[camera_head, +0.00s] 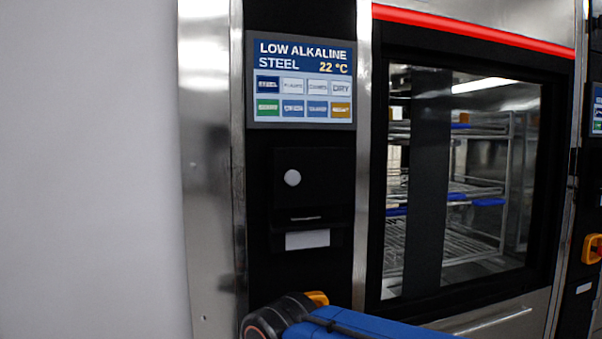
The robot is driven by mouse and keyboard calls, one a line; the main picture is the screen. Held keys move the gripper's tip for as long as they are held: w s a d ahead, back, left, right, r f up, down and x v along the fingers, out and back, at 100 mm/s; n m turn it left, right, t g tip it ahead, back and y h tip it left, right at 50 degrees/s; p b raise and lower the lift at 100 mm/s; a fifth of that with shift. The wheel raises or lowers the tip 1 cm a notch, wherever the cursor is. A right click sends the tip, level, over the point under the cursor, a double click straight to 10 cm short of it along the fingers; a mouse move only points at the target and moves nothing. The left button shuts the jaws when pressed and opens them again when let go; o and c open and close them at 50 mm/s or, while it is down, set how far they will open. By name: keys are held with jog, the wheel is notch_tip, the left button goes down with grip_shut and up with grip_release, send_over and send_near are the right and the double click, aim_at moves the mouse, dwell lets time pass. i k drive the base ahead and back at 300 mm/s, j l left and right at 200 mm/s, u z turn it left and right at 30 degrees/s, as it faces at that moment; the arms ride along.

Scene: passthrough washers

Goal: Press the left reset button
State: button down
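A washer control panel stands left of centre in the head view. Its screen (302,82) reads "LOW ALKALINE STEEL 22 °C" above two rows of coloured tiles; one tile reads "DRY". My blue and dark arm shows at the bottom, below the panel. My gripper is not visible, so I cannot tell its state.
Right of the panel is a glass washer door (465,180) with wire racks inside. A white label (307,239) sits below the button. An orange knob (592,249) and part of a second screen (597,108) show at the right edge. A plain pale wall (90,170) fills the left.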

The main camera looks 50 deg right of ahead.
aim_at(340, 110)
jog(key=j+z, duration=0.8)
jog(key=k+j+z, duration=0.2)
jog(key=j+z, duration=0.35)
jog(key=z, duration=0.15)
